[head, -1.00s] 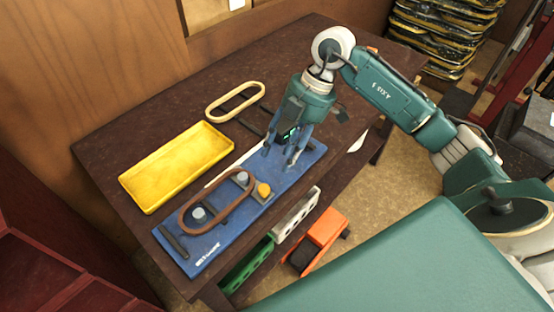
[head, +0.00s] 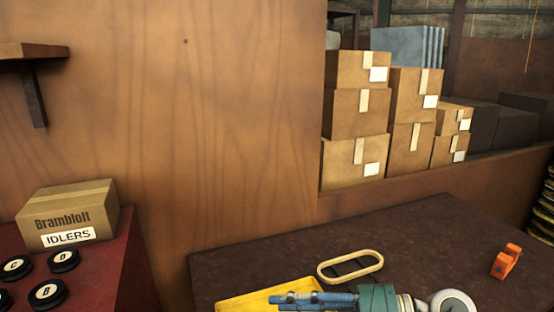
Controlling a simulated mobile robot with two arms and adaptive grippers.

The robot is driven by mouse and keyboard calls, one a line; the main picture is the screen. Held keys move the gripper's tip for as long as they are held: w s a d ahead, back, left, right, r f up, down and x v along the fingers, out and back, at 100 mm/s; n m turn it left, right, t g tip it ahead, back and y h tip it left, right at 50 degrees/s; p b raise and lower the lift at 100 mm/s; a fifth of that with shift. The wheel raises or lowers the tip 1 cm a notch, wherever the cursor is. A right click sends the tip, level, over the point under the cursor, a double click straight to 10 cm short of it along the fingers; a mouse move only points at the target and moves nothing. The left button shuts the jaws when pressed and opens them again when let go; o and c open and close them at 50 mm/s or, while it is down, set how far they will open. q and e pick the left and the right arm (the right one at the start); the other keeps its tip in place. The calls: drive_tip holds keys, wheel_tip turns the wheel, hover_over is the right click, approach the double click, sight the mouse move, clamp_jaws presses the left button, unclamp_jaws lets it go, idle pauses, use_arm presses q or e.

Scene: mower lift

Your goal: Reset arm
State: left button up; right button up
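My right gripper (head: 288,303) is at the bottom edge of the head view, its blue fingers pointing left and lying over the yellow tray (head: 238,305). The frame's edge cuts off part of it, so I cannot tell how far apart the fingers are. My teal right arm (head: 377,299) runs off to the right of it, low in the picture. A cream loop belt (head: 350,266) lies on the dark table (head: 440,240) just behind the gripper. My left gripper is not in view.
An orange object (head: 506,262) sits at the table's right. A red cabinet (head: 95,285) at left holds a carton labelled IDLERS (head: 68,213) and several lettered black discs (head: 63,260). Stacked cartons (head: 357,115) stand behind the wooden wall (head: 200,120). A shelf (head: 30,52) juts out upper left.

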drive_tip(key=w+d+r+m+t+y, duration=0.1)
drive_tip(key=w+d+r+m+t, duration=0.1)
drive_tip(key=r+m+t, duration=0.3)
drive_tip(key=w+d+r+m+t, duration=0.1)
drive_tip(key=w+r+m+t, duration=0.15)
drive_tip(key=r+t, duration=0.4)
drive_tip(key=w+d+f+m+t+h, duration=0.4)
drive_tip(key=d+m+t+h, duration=0.2)
drive_tip(key=d+m+h, duration=0.25)
drive_tip(key=s+d+f+m+g+h, duration=0.25)
drive_tip(key=d+f+h, duration=0.2)
drive_tip(key=f, duration=0.35)
drive_tip(key=s+d+f+m+g+h, duration=0.1)
drive_tip(key=d+f+m+g+h, duration=0.3)
drive_tip(key=f, duration=0.4)
drive_tip(key=s+d+f+n+g, duration=0.1)
drive_tip(key=s+f+g, duration=0.4)
drive_tip(key=s+f, duration=0.7)
drive_tip(key=s+a+f+n+g, duration=0.25)
drive_tip(key=s+f+g, duration=0.45)
drive_tip(key=s, duration=0.7)
wheel_tip(320, 180, down, 29)
drive_tip(key=s+b, duration=0.2)
drive_tip(key=s+d+f+g, duration=0.1)
drive_tip(key=s+d+f, duration=0.1)
drive_tip(key=s+f, duration=1.4)
drive_tip(key=shift+d+f+y+b, duration=0.2)
drive_tip(key=shift+f+y+b, duration=0.1)
drive_tip(key=shift+f+b, duration=0.15)
